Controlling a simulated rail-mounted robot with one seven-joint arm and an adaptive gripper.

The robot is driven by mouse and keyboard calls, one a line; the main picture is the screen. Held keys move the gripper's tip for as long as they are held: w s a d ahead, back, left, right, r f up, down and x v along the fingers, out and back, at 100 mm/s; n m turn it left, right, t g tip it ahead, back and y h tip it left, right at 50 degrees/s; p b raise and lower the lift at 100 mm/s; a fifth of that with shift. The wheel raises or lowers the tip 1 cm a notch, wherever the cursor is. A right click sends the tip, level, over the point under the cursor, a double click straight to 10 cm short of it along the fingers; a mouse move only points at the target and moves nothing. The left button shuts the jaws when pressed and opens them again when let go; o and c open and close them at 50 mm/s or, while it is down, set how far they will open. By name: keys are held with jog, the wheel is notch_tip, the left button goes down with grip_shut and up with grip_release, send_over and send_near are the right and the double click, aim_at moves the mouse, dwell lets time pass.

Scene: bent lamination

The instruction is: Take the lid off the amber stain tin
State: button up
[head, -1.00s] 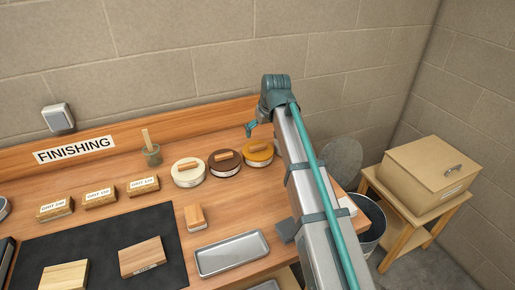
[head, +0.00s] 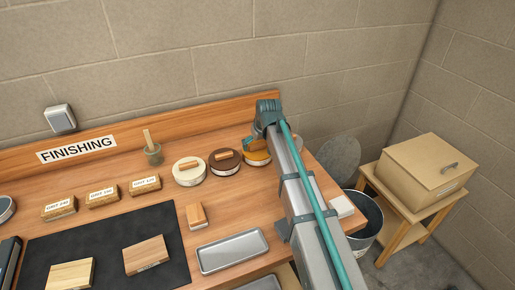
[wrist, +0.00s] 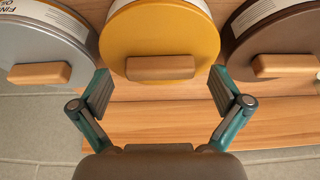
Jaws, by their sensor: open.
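In the head view my fingertips are hard to make out.
A brown-lidded tin (head: 224,159) stands close beside the amber one, and a white-lidded tin (head: 189,170) beyond it. A metal tray (head: 232,250), a sanding block (head: 196,215) and a brush pot (head: 153,155) are also on the bench. A bin (head: 365,220) stands off its right end.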

jog(key=shift+c, duration=0.3)
jog(key=c, duration=1.1)
jog(key=shift+c, duration=0.2)
